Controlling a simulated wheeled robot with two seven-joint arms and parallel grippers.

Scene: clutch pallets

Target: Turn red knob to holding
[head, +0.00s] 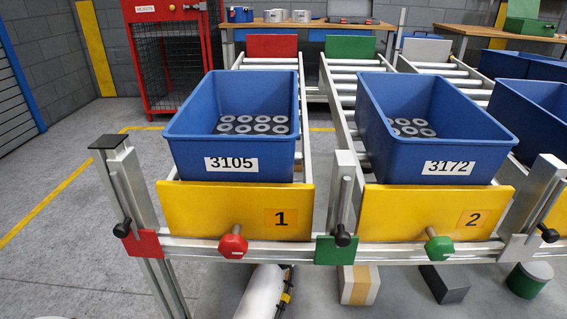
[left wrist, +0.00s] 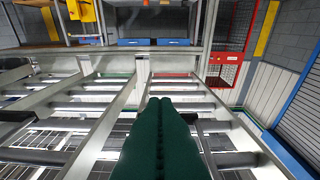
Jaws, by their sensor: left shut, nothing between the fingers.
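The red knob (head: 233,243) is a red octagonal knob on the front rail of lane 1, below the yellow plate (head: 237,210) marked 1. My left gripper (left wrist: 160,101) shows in the left wrist view as two dark green fingers pressed together, with nothing between them. Metal rails and rollers (left wrist: 83,102) lie beyond the fingers. The red knob cannot be made out in that view. In the head view, a white cylindrical part, probably of my left arm, shows below the rail under the knob; its fingers are not visible there. My right gripper is in neither view.
Blue bin 3105 (head: 193,155) stands behind plate 1, and blue bin 3172 (head: 400,155) behind plate 2; both hold grey discs. A green knob (head: 439,249) is on lane 2. Black handles (head: 342,235) stick out from the posts. Open floor (head: 75,250) lies left.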

